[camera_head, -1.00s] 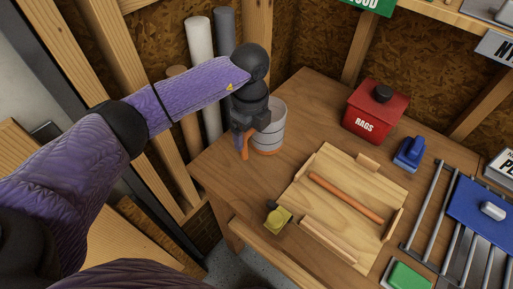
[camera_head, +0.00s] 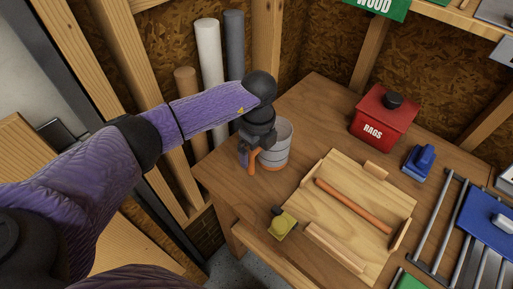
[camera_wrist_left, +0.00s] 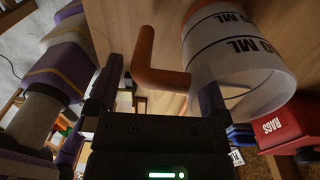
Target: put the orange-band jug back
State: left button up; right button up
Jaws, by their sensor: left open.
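The jug (camera_head: 274,146) is a clear grey cylinder with an orange band at its base and an orange handle (camera_head: 253,163) on its left side. It stands on the wooden bench near the back left edge. My left gripper (camera_head: 247,154) is open at the handle, and its wrist partly hides the jug's near-left side. In the left wrist view the orange handle (camera_wrist_left: 155,65) lies between the open fingers, and the jug (camera_wrist_left: 255,65) with its black "ML" markings is just beyond the right finger. Whether a finger touches the jug is unclear. My right gripper is out of view.
A wooden tray (camera_head: 345,235) with a brown rod (camera_head: 352,205) lies right of the jug. A red rags box (camera_head: 383,118), a blue tool (camera_head: 419,163) and a metal rack (camera_head: 448,225) stand farther right. Posts and tubes are behind left.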

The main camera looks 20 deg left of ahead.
pick_arm(q)
notch_tip(320, 180, up, 12)
jog(key=p, duration=0.1)
jog(key=shift+w+p, duration=0.25)
jog(key=shift+p, duration=0.05)
